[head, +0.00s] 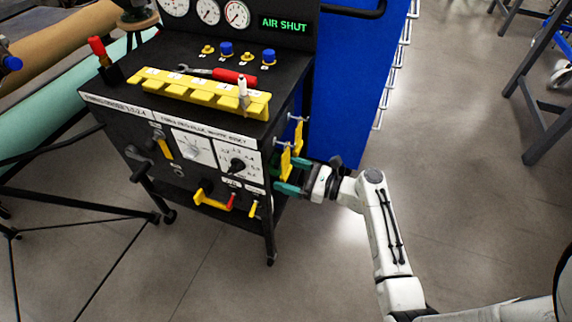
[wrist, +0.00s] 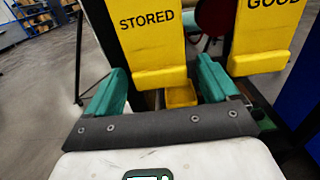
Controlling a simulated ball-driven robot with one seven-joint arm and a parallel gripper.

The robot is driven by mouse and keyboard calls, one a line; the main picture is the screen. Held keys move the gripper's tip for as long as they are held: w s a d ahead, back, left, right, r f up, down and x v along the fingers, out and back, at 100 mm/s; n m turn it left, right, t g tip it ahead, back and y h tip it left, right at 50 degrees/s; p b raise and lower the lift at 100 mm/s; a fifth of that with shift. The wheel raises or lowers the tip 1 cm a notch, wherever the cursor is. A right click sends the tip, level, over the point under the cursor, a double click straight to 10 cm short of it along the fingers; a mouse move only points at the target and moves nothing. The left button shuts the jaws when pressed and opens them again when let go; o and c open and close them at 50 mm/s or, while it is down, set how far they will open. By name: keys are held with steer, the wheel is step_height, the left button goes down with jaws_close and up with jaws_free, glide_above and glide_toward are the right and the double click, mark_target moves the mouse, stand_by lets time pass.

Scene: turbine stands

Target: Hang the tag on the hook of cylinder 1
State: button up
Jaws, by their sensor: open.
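Two yellow tags hang side by side at the right side of the black cart. In the wrist view one reads "STORED" (wrist: 150,45) and the other "GOOD" (wrist: 262,40). In the head view they show as two narrow yellow plates (head: 285,163) under small metal hooks (head: 281,142). My gripper (head: 291,175) has green fingers and is open beside the tags. In the wrist view my gripper (wrist: 163,73) has the lower end of the STORED tag between its fingers, with nothing clamped. I cannot tell which thing is cylinder 1 or see its hook.
The black cart (head: 125,135) carries gauges, a yellow numbered rack (head: 200,92), a red-handled tool (head: 232,77) and front-panel knobs and handles. A blue cabinet (head: 350,80) stands close behind the tags. Brown and teal cylindrical shapes (head: 50,105) lie at left.

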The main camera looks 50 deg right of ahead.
steer(key=shift+p, duration=0.4)
stand_by(0.4)
steer(key=shift+c, duration=0.2)
jaws_close()
steer(key=shift+s, duration=0.15)
stand_by(0.5)
steer(key=shift+p+v, duration=0.8)
steer(key=shift+v, duration=0.6)
stand_by(0.6)
steer(key=shift+p+v, duration=0.7)
steer(key=shift+v, duration=1.25)
steer(key=shift+r, duration=0.1)
